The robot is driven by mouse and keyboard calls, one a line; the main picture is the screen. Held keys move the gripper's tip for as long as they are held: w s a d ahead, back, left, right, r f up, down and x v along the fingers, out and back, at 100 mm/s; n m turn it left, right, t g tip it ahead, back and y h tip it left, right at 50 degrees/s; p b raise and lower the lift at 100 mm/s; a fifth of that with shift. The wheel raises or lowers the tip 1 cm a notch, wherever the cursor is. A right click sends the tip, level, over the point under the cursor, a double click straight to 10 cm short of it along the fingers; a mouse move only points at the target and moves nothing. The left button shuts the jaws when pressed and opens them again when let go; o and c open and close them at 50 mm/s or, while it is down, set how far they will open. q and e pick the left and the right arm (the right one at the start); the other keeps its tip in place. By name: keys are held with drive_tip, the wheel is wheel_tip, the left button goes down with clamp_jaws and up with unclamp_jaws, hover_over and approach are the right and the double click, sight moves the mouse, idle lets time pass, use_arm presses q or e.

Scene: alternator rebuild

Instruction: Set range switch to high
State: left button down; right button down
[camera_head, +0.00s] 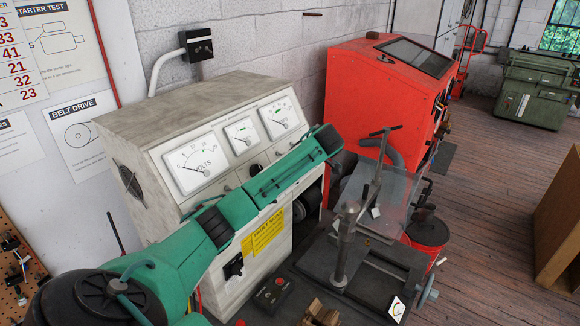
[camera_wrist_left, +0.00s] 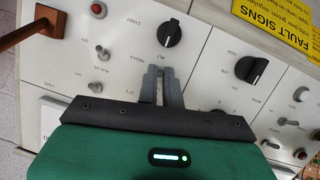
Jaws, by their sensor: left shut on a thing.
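In the left wrist view my left gripper (camera_wrist_left: 160,75) has its two grey fingers close together against the pale control panel (camera_wrist_left: 205,60). They are shut on a small control that the fingers themselves hide. A black rotary knob (camera_wrist_left: 170,33) with START and ALT lettering is just beyond the fingertips. Another black rotary knob (camera_wrist_left: 251,69) is to the right, apart from the fingers. Which control is the range switch, and how it is set, I cannot tell. In the head view my green left arm crosses the test bench (camera_head: 185,110) and hides the gripper. My right gripper is not in view.
Toggle switches (camera_wrist_left: 102,54) and a red button (camera_wrist_left: 98,9) sit left of the fingers in the wrist view. Voltmeter dials (camera_head: 197,163) are above my arm. A metal vise stand (camera_head: 345,245) and a red cabinet (camera_head: 375,95) stand to the right.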

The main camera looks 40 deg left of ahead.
use_arm(q)
drive_tip(key=shift+d+f+y+b, duration=0.15)
drive_tip(key=shift+f+y+b, duration=0.3)
drive_tip(key=shift+y+b, duration=0.4)
drive_tip(key=shift+y, duration=0.25)
drive_tip(key=c, duration=1.6)
unclamp_jaws()
drive_tip(key=shift+d+r, duration=0.15)
drive_tip(key=shift+p+v, duration=0.5)
drive_tip(key=shift+v, duration=6.2)
